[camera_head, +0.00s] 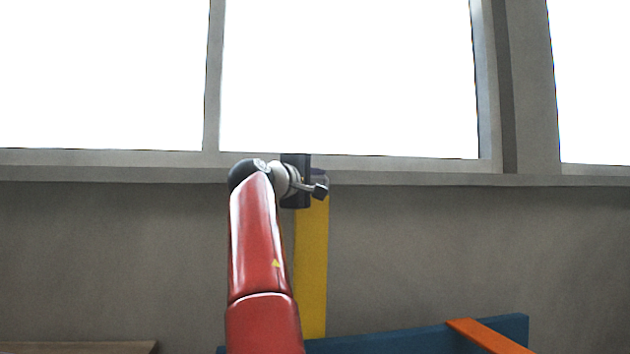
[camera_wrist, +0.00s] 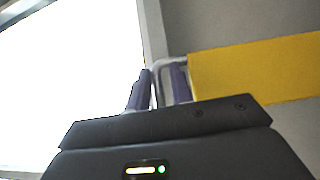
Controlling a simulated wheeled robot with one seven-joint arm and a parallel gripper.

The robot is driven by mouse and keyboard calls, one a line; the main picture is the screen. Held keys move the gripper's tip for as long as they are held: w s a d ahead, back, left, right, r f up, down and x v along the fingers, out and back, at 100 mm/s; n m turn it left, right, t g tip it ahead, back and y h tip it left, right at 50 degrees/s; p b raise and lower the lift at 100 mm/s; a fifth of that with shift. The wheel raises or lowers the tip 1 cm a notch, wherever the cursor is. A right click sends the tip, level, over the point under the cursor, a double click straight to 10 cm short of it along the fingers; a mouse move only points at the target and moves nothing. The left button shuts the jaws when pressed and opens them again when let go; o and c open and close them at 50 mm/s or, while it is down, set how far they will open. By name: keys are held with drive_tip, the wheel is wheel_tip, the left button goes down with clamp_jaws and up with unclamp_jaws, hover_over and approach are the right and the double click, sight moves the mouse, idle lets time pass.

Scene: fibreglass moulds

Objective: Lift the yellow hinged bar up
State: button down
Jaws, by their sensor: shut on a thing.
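The yellow bar (camera_head: 313,270) stands upright in the head view, rising from behind the blue part at the bottom to my gripper at its top end. In the wrist view the yellow bar (camera_wrist: 260,70) runs off to the right, with a grey metal loop at its near end. My gripper (camera_wrist: 160,88) has its purple fingers on either side of one leg of that loop and is shut on it. In the head view my gripper (camera_head: 319,182) is at the bar's top, partly hidden by my wrist. The bar's hinge is not in clear view.
A blue panel (camera_head: 400,341) with an orange bar (camera_head: 487,336) on it lies at the bottom right. A brown wooden edge (camera_head: 80,347) shows at the bottom left. A grey wall (camera_head: 480,250) with bright windows stands behind. The space beside the bar looks clear.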

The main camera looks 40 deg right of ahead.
drive_tip(key=shift+w+d+f, duration=0.15)
drive_tip(key=shift+d+f, duration=0.2)
drive_tip(key=shift+f, duration=0.35)
drive_tip(key=c, duration=1.5)
unclamp_jaws()
drive_tip(key=shift+d+f, duration=0.1)
drive_tip(key=shift+d, duration=0.05)
drive_tip(key=shift+o, duration=0.2)
drive_tip(key=b+v, duration=0.3)
drive_tip(key=v, duration=0.5)
drive_tip(key=shift+a+r, duration=0.25)
drive_tip(key=shift+r, duration=0.25)
